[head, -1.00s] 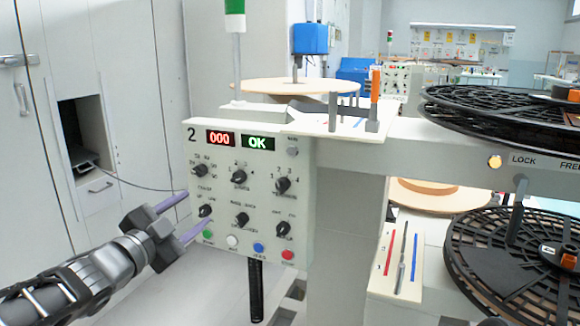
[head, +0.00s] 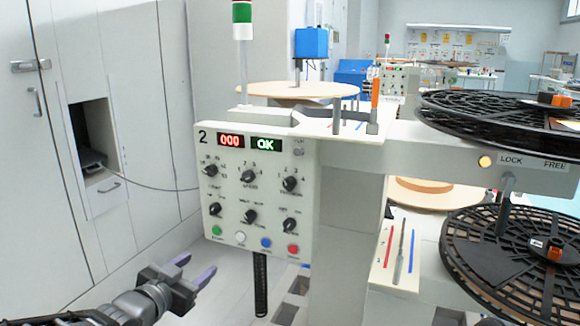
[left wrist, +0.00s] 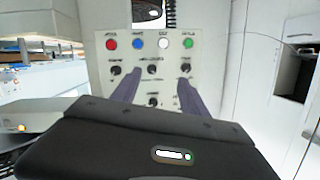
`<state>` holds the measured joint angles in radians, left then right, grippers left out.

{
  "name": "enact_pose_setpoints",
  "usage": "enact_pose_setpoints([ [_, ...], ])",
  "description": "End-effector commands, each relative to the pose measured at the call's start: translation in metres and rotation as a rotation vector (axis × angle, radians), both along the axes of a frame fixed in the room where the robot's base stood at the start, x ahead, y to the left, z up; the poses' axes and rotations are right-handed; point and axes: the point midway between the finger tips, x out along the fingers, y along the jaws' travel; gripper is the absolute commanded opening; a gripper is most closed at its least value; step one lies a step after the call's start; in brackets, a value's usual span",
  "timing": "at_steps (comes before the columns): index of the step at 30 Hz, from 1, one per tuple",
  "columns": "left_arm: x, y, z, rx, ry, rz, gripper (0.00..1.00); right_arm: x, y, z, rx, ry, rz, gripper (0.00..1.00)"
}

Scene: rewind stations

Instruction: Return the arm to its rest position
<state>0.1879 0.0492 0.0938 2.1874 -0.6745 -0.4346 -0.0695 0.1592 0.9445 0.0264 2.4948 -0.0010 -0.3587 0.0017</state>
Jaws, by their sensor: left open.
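My left gripper (head: 192,272) is at the lower left of the head view, below and left of the control panel (head: 224,186). Its two purple fingers are apart and nothing is between them. In the left wrist view the open fingers (left wrist: 160,90) show in front of the panel, which appears upside down. The panel carries the number 2, a red display reading 000 and a green display reading OK. Below are several black knobs and a row of green, white, blue and red buttons. The gripper is apart from the panel. My right gripper is not in view.
Black slotted reels (head: 500,112) stand at the right, one above the other. A small board (head: 382,279) with red and blue strips lies beside the lower reel. A black handle (head: 260,285) hangs under the panel. Grey cabinets (head: 140,60) line the left; the floor between is clear.

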Motion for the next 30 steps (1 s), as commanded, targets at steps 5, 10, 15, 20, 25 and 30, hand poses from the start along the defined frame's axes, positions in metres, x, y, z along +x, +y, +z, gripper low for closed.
enact_pose_setpoints([
  [5,-0.020,-0.022,-0.081,-0.181,0.284,0.064,0.52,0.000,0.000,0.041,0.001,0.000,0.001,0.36],
  [10,-0.096,-0.060,-0.180,-0.355,0.686,0.174,0.52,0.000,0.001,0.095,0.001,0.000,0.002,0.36],
  [15,-0.214,-0.097,-0.241,-0.432,1.075,0.293,0.52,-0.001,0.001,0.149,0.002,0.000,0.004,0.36],
  [20,-0.311,-0.122,-0.252,-0.419,1.324,0.335,0.52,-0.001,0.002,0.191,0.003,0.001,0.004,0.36],
  [25,-0.346,-0.134,-0.251,-0.397,1.406,0.319,0.52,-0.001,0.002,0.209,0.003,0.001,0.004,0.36],
  [30,-0.345,-0.134,-0.253,-0.396,1.403,0.317,0.52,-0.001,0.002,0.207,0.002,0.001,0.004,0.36],
])
